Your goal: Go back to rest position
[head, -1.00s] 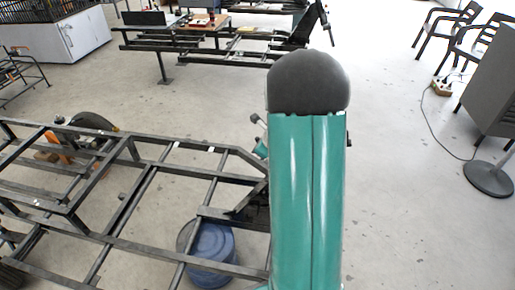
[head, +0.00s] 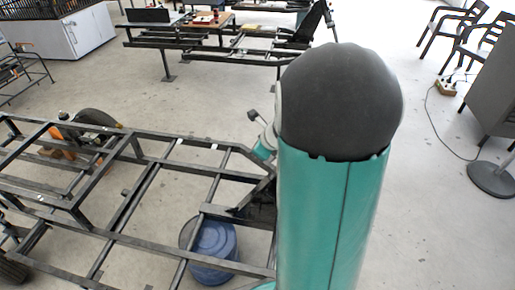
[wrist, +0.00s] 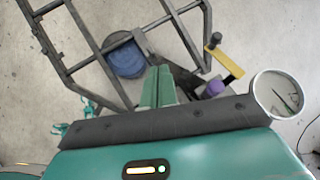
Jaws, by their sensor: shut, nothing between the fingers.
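My gripper (wrist: 158,84) shows at the middle of the wrist view as two green fingers close together, shut and empty. It points toward a dark metal frame (wrist: 93,45) with a blue bucket (wrist: 127,60) beyond its tips; I see no contact. In the head view my green arm with its dark rounded joint fills the centre right, and the fingers cannot be made out there. The same frame (head: 150,165) lies left of my arm, and the blue bucket (head: 213,252) stands on the floor under its bars.
A yellow bar (wrist: 219,61) with a dark knob and a purple part (wrist: 214,88) show right of the fingers. A second frame (head: 210,55) stands at the back. Chairs (head: 457,28), a grey cabinet (head: 500,90) and a round base (head: 490,180) are at right.

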